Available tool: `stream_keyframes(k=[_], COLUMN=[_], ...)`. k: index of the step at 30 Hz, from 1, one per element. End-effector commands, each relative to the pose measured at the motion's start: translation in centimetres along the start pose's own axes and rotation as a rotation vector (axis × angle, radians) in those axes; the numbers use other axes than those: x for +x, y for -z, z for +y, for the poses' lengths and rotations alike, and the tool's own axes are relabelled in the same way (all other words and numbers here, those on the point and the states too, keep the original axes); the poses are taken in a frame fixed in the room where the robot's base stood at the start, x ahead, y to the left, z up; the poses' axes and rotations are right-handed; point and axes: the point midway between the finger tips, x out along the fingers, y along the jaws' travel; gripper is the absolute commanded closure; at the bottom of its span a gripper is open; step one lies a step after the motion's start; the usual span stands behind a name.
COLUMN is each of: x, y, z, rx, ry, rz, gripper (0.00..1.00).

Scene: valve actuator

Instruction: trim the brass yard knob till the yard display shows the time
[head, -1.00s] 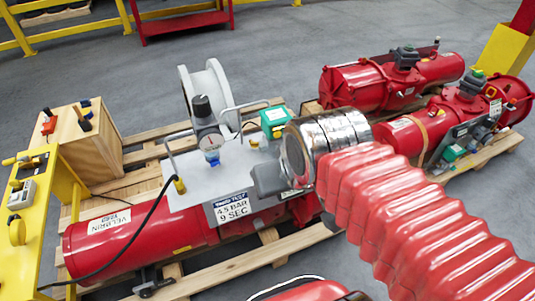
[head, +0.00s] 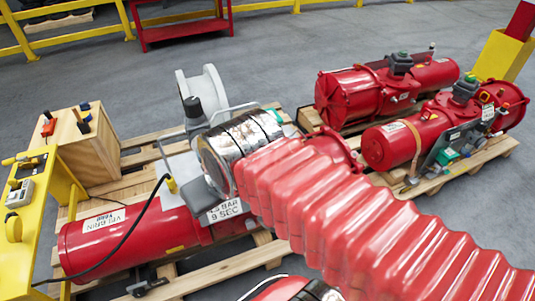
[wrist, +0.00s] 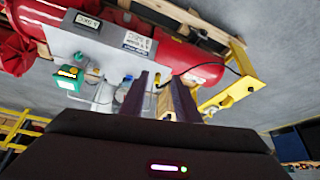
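My gripper (head: 196,194) is over the front left part of the grey plate (head: 184,167), beside the sign. The sign (wrist: 138,43) gives 4.5 bar and 9 sec in the head view.
A red actuator (head: 110,240) lies on a wooden pallet (head: 225,268). A black cable (head: 138,232) hangs across it. A wooden box (head: 85,148) stands at the left. More red actuators (head: 345,97) lie at the right.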

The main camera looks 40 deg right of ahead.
Motion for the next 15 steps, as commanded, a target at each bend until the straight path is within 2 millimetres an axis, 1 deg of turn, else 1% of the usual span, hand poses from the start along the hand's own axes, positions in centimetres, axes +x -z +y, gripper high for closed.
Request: stream_keyframes(k=[11, 15], x=[0.02, 0.60], y=[0.04, 0.69], z=[0.04, 0.71], rx=[0.000, 0.009], ry=[-0.001, -0.017], rz=[0.000, 0.009], gripper=[0.71, 0.71])
